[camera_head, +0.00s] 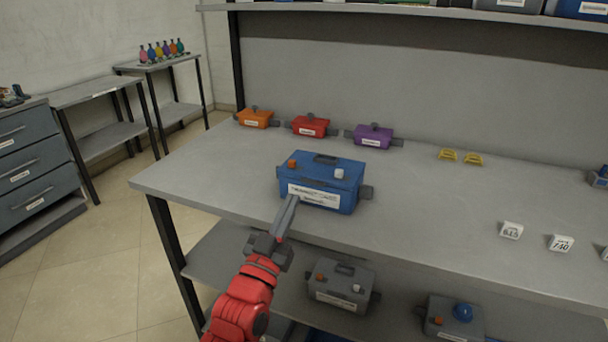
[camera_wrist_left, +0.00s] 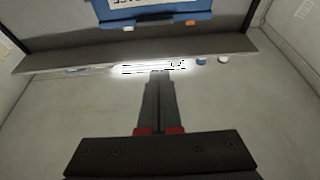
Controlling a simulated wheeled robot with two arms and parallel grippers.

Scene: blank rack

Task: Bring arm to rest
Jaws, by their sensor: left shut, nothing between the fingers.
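My left gripper (camera_head: 287,215) comes in from the lower left on its red arm in the head view. Its fingers are together and empty, pointing up at the front of a blue box (camera_head: 340,178) on the grey table (camera_head: 430,215). In the left wrist view the closed fingers (camera_wrist_left: 160,78) point away from the camera, with part of a blue thing (camera_wrist_left: 165,20) at the top. From the head view I cannot tell whether the fingertips touch the box. My right gripper is not in view.
Orange (camera_head: 256,118), red (camera_head: 311,126) and purple (camera_head: 373,136) boxes stand at the table's back. Grey boxes (camera_head: 340,284) sit on the lower shelf. Floor at left (camera_head: 90,250) is clear.

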